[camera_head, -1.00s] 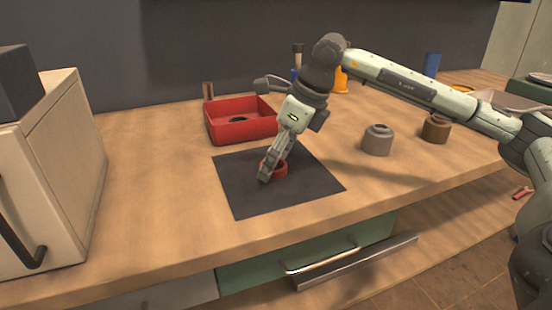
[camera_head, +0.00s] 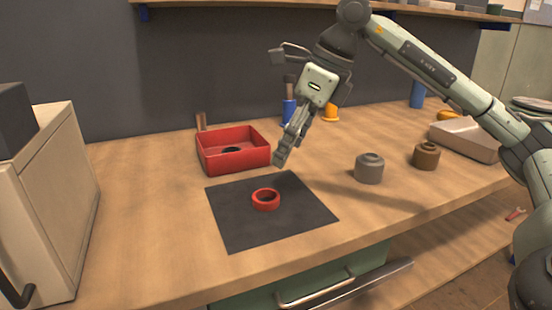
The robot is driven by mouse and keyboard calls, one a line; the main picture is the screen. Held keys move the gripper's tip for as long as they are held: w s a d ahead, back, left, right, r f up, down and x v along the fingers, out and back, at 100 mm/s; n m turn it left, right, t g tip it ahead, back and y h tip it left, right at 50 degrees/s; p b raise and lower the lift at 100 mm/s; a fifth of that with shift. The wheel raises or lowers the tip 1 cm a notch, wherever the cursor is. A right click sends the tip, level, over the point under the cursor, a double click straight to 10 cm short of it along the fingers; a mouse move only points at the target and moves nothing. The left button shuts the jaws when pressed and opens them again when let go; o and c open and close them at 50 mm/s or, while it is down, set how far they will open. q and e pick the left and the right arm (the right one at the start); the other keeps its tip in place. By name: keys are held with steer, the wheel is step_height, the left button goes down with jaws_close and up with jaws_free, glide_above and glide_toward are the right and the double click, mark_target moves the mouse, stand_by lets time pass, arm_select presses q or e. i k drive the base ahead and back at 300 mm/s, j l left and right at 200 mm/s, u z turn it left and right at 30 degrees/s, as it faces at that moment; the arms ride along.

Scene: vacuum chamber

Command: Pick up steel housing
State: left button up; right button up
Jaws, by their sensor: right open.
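A grey, stepped round part (camera_head: 369,168), which looks like the steel housing, stands on the wooden bench right of the black mat. A similar brown part (camera_head: 426,156) stands further right. A red ring (camera_head: 266,200) lies on the black mat (camera_head: 240,228), with nothing holding it. My right gripper (camera_head: 283,152) is open and empty, raised above the far edge of the mat, left of the grey part and apart from it. My left gripper is not in view.
A red open box (camera_head: 232,152) with a dark thing inside stands behind the mat. A beige cabinet (camera_head: 60,200) fills the left side. A pale tray (camera_head: 465,139) lies at the back right. The bench between mat and grey part is clear.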

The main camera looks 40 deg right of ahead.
mark_target(369, 167)
steer(key=k, duration=1)
